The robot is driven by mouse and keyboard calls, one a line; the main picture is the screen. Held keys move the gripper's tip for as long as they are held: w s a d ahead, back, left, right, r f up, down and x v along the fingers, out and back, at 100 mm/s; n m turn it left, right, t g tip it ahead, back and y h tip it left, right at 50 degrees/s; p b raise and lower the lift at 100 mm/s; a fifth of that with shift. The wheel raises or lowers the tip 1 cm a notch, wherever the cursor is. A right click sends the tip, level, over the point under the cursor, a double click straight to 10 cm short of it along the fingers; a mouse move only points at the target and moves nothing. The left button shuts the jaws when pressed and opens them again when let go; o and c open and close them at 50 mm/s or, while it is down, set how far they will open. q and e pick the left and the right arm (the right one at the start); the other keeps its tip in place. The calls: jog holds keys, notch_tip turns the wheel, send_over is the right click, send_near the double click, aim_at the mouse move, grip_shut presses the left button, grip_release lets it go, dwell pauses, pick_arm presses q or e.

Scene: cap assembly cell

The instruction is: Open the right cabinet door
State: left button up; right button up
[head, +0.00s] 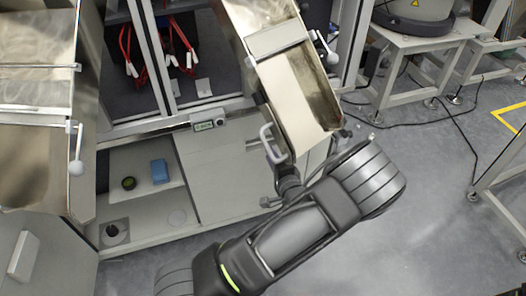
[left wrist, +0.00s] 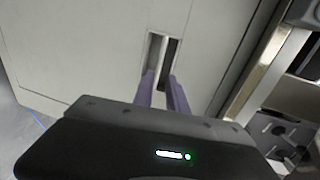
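The right cabinet door (head: 215,185) is a pale flat panel low on the cell in the head view. I see no clear gap that shows it open. The same pale panel (left wrist: 80,50) seems to fill much of the left wrist view. It carries an upright handle (left wrist: 156,50) with a dark strip beside it. My left gripper (left wrist: 161,77) points at this handle, its two purple fingers apart with a narrow gap between them. The fingertips are at the handle's lower end; I cannot tell whether they touch it. In the head view my left arm hides the fingertips. My right gripper is out of view.
The left cabinet compartment is open and holds a blue box (head: 159,171) and a dark round part (head: 128,183). A metal chute (head: 300,95) with a grey handle (head: 270,143) hangs above my left arm. Another chute (head: 35,105) stands at left.

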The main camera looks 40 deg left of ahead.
pick_arm(q)
jog(key=b+x, duration=0.1)
jog(key=x, duration=0.6)
jog(key=shift+w+a, duration=0.2)
jog(key=shift+a, duration=0.1)
jog(key=shift+f, duration=0.15)
jog(key=shift+c, duration=0.4)
grip_shut()
dwell(0.9)
